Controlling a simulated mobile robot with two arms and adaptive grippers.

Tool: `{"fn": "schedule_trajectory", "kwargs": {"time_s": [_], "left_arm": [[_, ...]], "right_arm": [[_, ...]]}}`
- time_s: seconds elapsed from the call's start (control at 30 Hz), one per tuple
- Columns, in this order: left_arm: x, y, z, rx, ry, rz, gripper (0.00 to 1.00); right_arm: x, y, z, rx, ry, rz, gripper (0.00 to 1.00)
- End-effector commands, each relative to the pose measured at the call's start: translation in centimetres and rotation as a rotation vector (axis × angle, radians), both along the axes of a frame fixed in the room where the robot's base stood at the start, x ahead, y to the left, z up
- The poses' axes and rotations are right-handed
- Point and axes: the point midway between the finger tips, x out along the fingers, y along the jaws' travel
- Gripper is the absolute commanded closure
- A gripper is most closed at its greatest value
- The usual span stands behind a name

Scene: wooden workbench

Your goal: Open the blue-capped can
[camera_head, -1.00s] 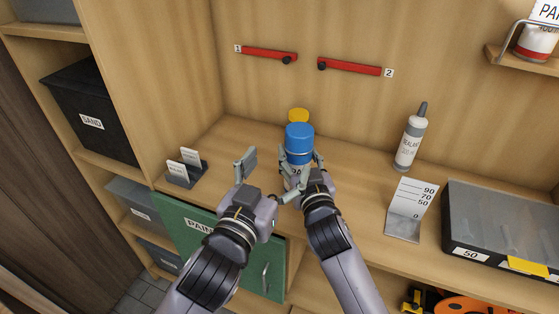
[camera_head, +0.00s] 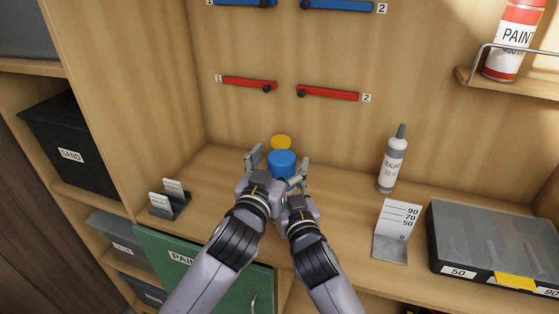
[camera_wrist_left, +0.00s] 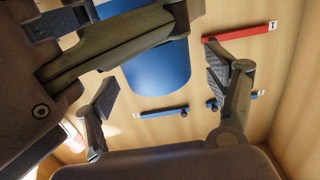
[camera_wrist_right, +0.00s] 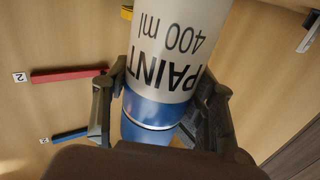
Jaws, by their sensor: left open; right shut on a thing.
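The blue-capped can (camera_wrist_right: 180,50) is white with "PAINT 400 ml" in black and a blue band. My right gripper (camera_wrist_right: 168,88) is shut on its body. Its blue cap (camera_head: 282,163) faces up in the head view, and the rest of the can is mostly hidden by my grippers. My left gripper (camera_head: 272,170) is open at the cap, with one finger apart from it on the left. In the left wrist view the cap (camera_wrist_left: 157,78) lies between the spread fingers, and part of my right gripper (camera_wrist_left: 110,45) crosses in front. I cannot tell whether a left finger touches it.
A yellow-capped item (camera_head: 281,141) stands just behind. A sealant bottle (camera_head: 392,162), a numbered stand (camera_head: 397,230) and a grey case (camera_head: 488,236) are to the right. A small card holder (camera_head: 170,205) is left. Red bars (camera_head: 328,93) and blue bars (camera_head: 340,5) are on the back wall.

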Motion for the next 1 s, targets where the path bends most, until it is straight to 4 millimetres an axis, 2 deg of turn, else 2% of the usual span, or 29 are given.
{"fn": "schedule_trajectory", "kwargs": {"time_s": [0.17,1.0], "left_arm": [[-0.03,-0.01,0.01,0.000,0.000,0.000,0.23],[-0.03,0.04,-0.01,0.001,0.000,0.001,0.79]], "right_arm": [[0.00,-0.01,0.00,0.000,0.000,0.000,0.98],[-0.01,0.00,-0.01,-0.001,0.000,0.000,0.98]]}}
